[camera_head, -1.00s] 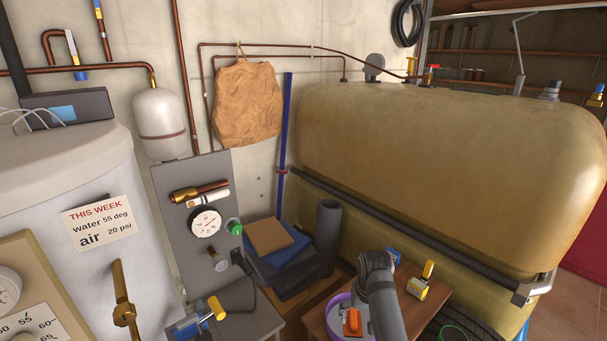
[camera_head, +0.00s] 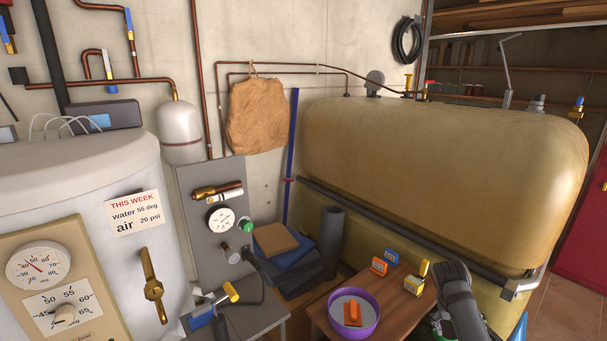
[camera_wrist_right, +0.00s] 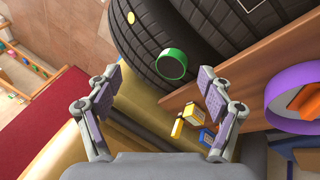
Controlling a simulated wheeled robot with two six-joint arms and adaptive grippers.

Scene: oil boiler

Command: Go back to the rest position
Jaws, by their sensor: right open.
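My right arm comes in at the bottom right of the head view, and its gripper (camera_head: 442,325) is low in the picture, right of the small wooden table. In the right wrist view the two fingers of my right gripper (camera_wrist_right: 160,78) stand wide apart with nothing between them. Beyond them, a green ring (camera_wrist_right: 171,64) lies against a black tire (camera_wrist_right: 200,35). My left gripper shows in neither view.
The wooden table (camera_head: 385,318) holds a purple bowl (camera_head: 372,327) with an orange item inside, and small blue, orange and yellow items. A big tan tank (camera_head: 440,180) stands behind. The white boiler (camera_head: 90,180) is left. Floor shows at far right.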

